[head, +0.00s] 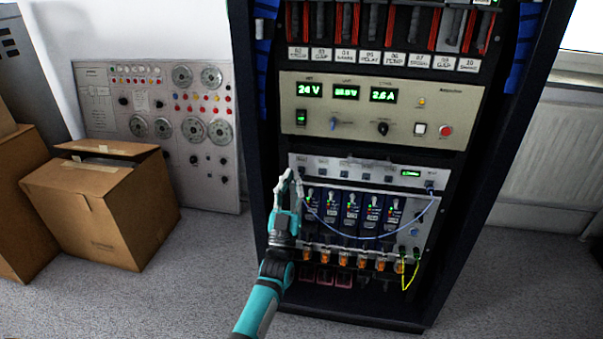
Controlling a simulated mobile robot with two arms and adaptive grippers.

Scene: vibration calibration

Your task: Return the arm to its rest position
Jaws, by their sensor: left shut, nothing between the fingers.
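My left gripper (288,180) is shut and empty. It points up in front of the left side of the rack (440,165), beside the lower panel with a row of dark blue modules (350,212). My teal and grey left arm rises from the bottom of the head view and hides part of the rack's lower left edge. I cannot tell whether the fingertips touch the panel. My right gripper is not in view.
The rack carries a power unit (450,100) with green displays. A blue cable (375,236) hangs in a loop across the modules. Cardboard boxes (110,215) stand on the floor at left, before a grey dial panel (215,150). A radiator (552,150) is at right.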

